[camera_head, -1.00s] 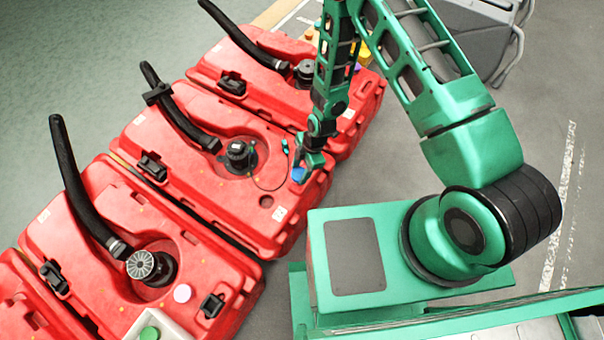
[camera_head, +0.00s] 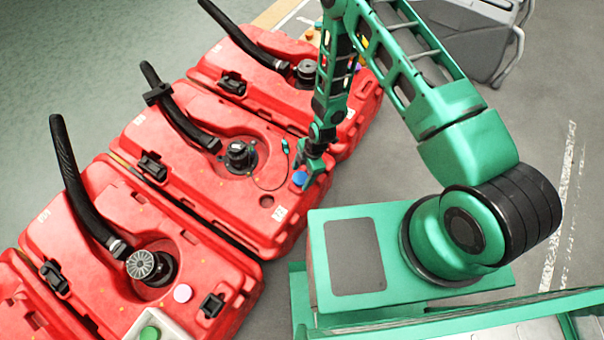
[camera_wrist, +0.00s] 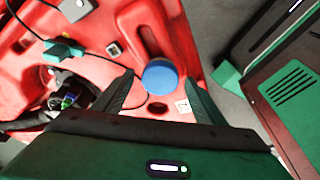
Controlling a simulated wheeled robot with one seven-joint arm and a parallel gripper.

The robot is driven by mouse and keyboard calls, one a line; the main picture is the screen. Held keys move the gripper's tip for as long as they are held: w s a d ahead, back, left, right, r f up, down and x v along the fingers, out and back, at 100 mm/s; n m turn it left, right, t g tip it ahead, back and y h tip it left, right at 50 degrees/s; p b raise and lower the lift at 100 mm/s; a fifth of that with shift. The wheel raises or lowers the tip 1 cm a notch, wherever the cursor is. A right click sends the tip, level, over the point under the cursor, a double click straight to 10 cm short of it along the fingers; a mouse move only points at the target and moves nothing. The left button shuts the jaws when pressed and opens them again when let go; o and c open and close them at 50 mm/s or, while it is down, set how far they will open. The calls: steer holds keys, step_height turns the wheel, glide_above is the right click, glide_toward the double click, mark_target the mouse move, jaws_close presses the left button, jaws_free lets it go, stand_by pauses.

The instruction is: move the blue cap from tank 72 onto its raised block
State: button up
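The blue cap (camera_head: 299,178) sits on the right end of the middle red tank (camera_head: 190,165), close to a dark round opening (camera_head: 266,201). In the wrist view the blue cap (camera_wrist: 160,77) shows as a round disc between the two dark fingertips. My gripper (camera_wrist: 159,80) is open, with a gap on each side of the cap. In the head view my gripper (camera_head: 308,170) is just above and right of the cap. A white label (camera_wrist: 183,105) lies near the cap; its number is too small to read surely. I cannot tell which part is the raised block.
A black capped neck (camera_head: 240,156) with a hose and a thin cord to a teal piece (camera_head: 285,146) is left of the cap.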

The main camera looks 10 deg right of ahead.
steer(key=v, duration=1.2)
steer(key=shift+r, duration=0.2)
steer(key=w+d+r+m+h, duration=0.1)
steer(key=w+d+r+m, duration=0.15)
steer(key=d+r, duration=0.4)
steer(key=w+d+r+m+h, duration=0.1)
steer(key=w+d+r+m, duration=0.15)
steer(key=d+r, duration=0.4)
steer(key=s+d+r+m+t+h, duration=0.1)
steer(key=s+d+r+m, duration=0.2)
steer(key=d+r+m, duration=0.5)
steer(key=s+d+r+m, duration=0.25)
steer(key=d+r, duration=0.25)
steer(key=r, duration=0.6)
steer(key=s+d+r+m, duration=0.3)
steer(key=s+r+m, duration=0.3)
steer(key=s, duration=0.4)
steer(key=s+d+r+m, duration=0.3)
steer(key=s+r+m, duration=0.3)
steer(key=s, duration=0.4)
steer(key=shift+s+d+r, duration=0.15)
steer(key=shift+d+r, duration=0.25)
steer(key=shift+r, duration=0.3)
